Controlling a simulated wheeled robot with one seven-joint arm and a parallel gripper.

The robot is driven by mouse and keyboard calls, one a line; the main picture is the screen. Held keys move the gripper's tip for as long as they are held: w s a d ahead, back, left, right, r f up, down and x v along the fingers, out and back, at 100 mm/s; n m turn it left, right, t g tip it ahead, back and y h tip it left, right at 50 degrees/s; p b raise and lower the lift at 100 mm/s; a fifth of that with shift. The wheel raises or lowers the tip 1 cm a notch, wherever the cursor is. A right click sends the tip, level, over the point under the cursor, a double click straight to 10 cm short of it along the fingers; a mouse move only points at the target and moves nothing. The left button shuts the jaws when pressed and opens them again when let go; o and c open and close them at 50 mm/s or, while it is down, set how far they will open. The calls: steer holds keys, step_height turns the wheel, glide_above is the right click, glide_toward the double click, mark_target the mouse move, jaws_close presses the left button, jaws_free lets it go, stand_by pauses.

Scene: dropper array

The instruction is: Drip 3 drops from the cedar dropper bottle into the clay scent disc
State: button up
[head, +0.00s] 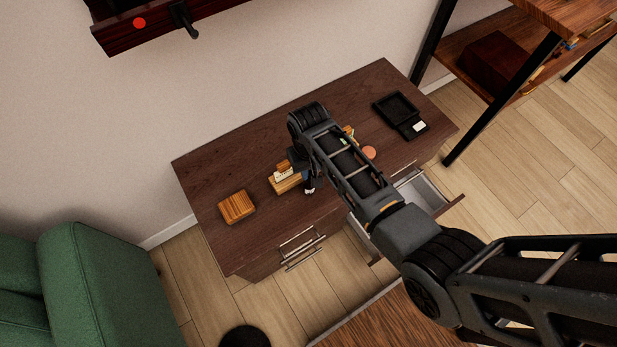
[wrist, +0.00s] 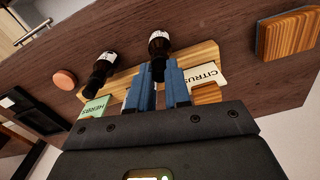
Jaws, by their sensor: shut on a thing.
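The clay scent disc (head: 369,152) lies flat on the dark wooden cabinet top, right of my arm in the head view. It also shows at the left in the wrist view (wrist: 65,78). My gripper (wrist: 160,76) has blue fingers shut on a dark dropper bottle (wrist: 159,45) at its narrow end. This bottle's white label is too small to read, so I cannot tell its scent. In the head view it shows beside my gripper (head: 309,186). A second dark bottle (wrist: 103,70) is at the wooden rack (wrist: 208,52), near the HERBS card (wrist: 95,107).
A CITRUS card (wrist: 205,76) is at the rack. A striped wooden block (head: 237,207) lies left on the cabinet top (head: 215,175). A black device with a tray (head: 396,106) is at the right. An open drawer (head: 425,193) juts out in front. A dark shelf hangs above.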

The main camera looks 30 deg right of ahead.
stand_by(0.3)
step_height(320, 180, up, 6)
steer(key=p, duration=0.5)
steer(key=shift+p, duration=0.35)
steer(key=shift+r+p, duration=0.4)
steer(key=shift+r, duration=0.75)
